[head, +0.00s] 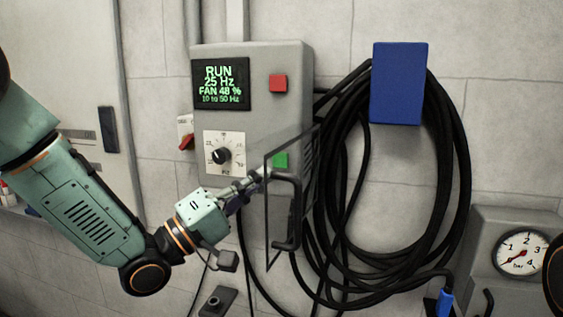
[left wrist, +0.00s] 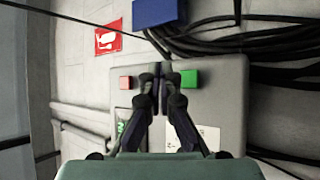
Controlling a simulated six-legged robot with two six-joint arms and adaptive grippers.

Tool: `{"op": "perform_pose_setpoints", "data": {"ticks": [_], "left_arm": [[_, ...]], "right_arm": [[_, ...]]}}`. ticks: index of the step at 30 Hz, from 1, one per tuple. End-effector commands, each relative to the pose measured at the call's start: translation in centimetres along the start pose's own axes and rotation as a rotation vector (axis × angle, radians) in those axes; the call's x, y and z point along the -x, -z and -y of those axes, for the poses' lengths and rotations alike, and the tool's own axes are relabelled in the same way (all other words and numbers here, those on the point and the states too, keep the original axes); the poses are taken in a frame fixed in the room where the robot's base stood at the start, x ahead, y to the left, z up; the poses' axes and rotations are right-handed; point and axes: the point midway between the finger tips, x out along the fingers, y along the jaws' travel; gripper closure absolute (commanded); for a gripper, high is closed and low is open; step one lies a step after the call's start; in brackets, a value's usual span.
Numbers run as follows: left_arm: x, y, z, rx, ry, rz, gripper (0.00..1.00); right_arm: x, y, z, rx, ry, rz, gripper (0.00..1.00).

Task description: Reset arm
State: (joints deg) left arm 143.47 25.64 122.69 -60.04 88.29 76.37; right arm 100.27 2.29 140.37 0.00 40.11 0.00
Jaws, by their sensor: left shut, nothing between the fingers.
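A grey control box (head: 265,62) hangs on the wall. Its display (head: 221,84) reads RUN, 25 Hz, FAN 48 %, 10 to 50 Hz. It carries a red button (head: 278,83), a green button (head: 280,160) and a dial with a black knob (head: 221,155). My left gripper (head: 258,174) is shut and empty, just left of and below the green button in the head view. In the left wrist view, the closed fingertips (left wrist: 163,72) lie between the red button (left wrist: 126,83) and the green button (left wrist: 189,78). I cannot tell whether they touch the box. My right gripper is not in view.
A thin dark frame with a black handle (head: 294,215) stands by the gripper. Black cable coils (head: 455,190) hang under a blue block (head: 398,84) at right. A pressure gauge (head: 521,253) is lower right. A red switch (head: 186,142) sits left of the box.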

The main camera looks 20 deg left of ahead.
Motion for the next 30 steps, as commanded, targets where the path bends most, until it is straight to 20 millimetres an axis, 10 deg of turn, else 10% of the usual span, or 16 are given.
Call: {"op": "perform_pose_setpoints", "data": {"ticks": [7,12,21,30], "left_arm": [[0.1,0.3,1.5,-0.169,0.072,-0.012,1.00],[2.1,0.8,7.3,-0.415,0.346,-0.046,1.00],[13.5,-5.3,23.3,-0.603,0.883,0.153,1.00],[27.6,-14.2,34.0,-0.601,1.260,0.470,1.00]], "right_arm": [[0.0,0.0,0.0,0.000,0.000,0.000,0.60],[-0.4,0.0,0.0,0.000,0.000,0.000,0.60],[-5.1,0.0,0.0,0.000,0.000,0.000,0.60],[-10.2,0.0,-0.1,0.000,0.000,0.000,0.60]]}}
